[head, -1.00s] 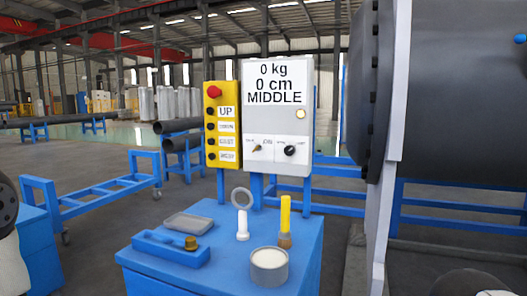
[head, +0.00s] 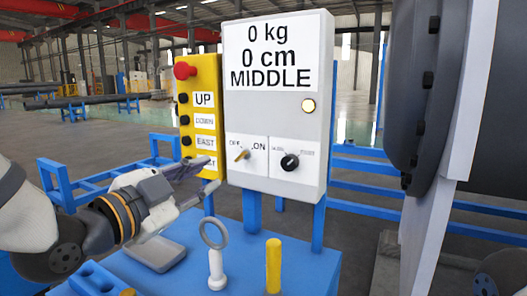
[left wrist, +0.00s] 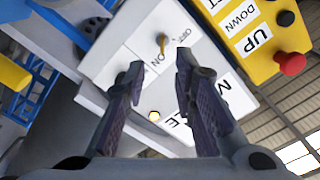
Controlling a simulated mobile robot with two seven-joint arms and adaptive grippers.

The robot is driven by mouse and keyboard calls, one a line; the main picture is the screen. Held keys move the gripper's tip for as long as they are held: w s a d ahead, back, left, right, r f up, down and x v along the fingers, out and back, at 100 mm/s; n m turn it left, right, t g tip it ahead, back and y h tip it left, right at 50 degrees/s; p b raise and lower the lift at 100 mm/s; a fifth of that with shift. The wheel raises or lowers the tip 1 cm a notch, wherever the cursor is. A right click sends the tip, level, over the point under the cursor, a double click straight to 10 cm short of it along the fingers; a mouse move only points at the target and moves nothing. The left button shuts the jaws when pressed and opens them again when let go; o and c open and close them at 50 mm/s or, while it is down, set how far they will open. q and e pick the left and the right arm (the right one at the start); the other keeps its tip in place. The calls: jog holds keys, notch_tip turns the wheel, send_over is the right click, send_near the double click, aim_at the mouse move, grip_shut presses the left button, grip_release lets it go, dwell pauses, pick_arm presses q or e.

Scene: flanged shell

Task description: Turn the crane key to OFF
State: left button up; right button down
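The crane key (head: 242,155) is a small brass-coloured key on the white control box (head: 275,205), between the OFF label on its left and the ON label on its right. It slants up to the right in the head view; I cannot tell for sure which label it is set to. My left gripper (head: 208,172) is open and empty, left of the key and in front of the yellow panel's lower edge. In the left wrist view the key (left wrist: 162,42) shows beyond and between the open fingertips (left wrist: 160,68), apart from them. My right gripper is not in view.
A black knob (head: 290,162) sits right of the key. The yellow button panel (head: 207,75) with a red stop button (head: 185,70) is close on the left. Below, the blue table (head: 240,265) bears a ring on a white stand (head: 216,265) and a yellow cylinder (head: 273,265).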

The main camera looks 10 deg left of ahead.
aim_at(238, 159)
pick_arm(q)
jog(key=x, duration=1.1)
jog(key=shift+w+d+r, duration=0.1)
jog(key=shift+r, duration=0.15)
jog(key=shift+c, duration=0.6)
grip_shut()
